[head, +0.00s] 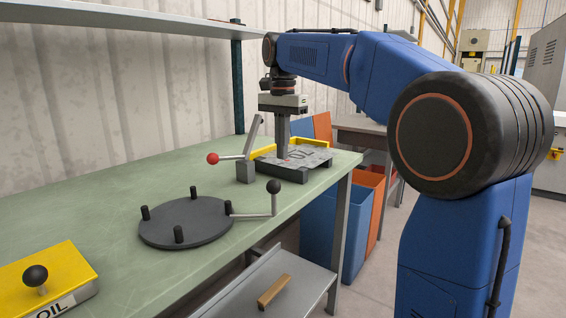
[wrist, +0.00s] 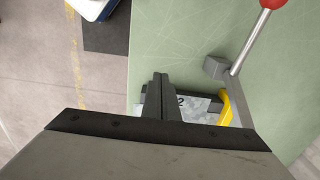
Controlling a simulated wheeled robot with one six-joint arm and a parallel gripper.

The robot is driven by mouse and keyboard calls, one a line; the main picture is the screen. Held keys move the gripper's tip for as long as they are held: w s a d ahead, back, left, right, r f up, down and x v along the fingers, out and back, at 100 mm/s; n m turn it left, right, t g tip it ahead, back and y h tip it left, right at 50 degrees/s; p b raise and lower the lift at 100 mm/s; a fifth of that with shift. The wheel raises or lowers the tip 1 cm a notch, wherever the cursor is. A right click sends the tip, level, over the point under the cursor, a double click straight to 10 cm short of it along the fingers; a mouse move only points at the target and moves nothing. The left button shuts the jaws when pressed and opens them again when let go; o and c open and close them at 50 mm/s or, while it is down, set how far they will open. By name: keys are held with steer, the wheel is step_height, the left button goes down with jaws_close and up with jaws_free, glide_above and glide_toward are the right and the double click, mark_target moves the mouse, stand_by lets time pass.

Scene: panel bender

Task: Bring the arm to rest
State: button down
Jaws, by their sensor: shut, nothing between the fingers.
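My arm reaches from the right over the green bench (head: 95,215) in the head view. My gripper (head: 282,155) points straight down above a grey plate with dark markings (head: 310,157), which lies in a yellow-edged fixture (head: 262,151) near the bench's right end. The fingers are closed together with nothing between them. I cannot tell whether the fingertips touch the plate. In the wrist view my gripper (wrist: 160,85) shows from above, its shut fingers covering part of the plate (wrist: 197,108).
A red-knobbed lever (head: 213,159) stands just left of the fixture. A round dark disc with pegs (head: 185,222) and a black-knobbed crank (head: 274,187) sit nearer. A yellow OIL box (head: 45,280) is at front left.

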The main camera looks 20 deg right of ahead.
steer(key=s+d+f+n+t, duration=0.1)
steer(key=s+d+f+n, duration=0.2)
steer(key=s, duration=0.6)
steer(key=s+f+n+t, duration=0.15)
steer(key=s+f, duration=0.25)
steer(key=s, duration=0.4)
steer(key=s+d+f+n+t, duration=0.1)
steer(key=s+f+n, duration=0.5)
steer(key=s+f, duration=1)
step_height(320, 180, down, 4)
steer(key=shift+d+r+t, duration=0.25)
steer(key=shift+d+t, duration=0.05)
steer(key=shift+t, duration=0.35)
